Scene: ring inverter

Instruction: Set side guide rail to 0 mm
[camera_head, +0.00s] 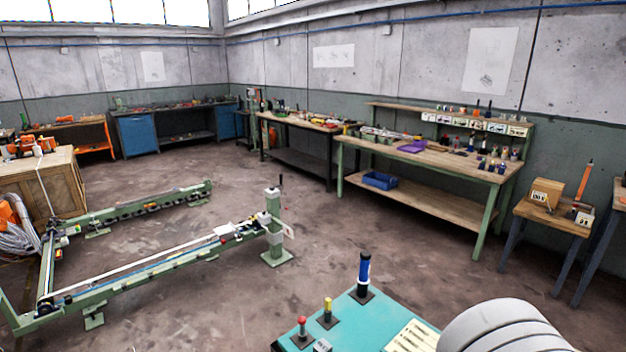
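A low green machine frame (95,309) stands on the floor at the left. A long rail (150,273) with a pale strip along it runs from its near left corner towards a green post (275,228) with a dark upright handle on top. A second, parallel rail (150,205) lies farther back. I cannot tell which part is the side guide rail, and no millimetre scale is readable. A teal console (345,318) at the bottom carries a blue-handled lever (364,270), a yellow-topped knob (327,308) and a red-topped knob (302,326). Neither gripper is in view.
A white label plate (412,338) lies on the console. Workbenches, including a long wooden one (440,158), line the walls. A small wooden table (553,217) stands at the right, a wooden crate (45,185) at the left. The floor between frame and benches is clear.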

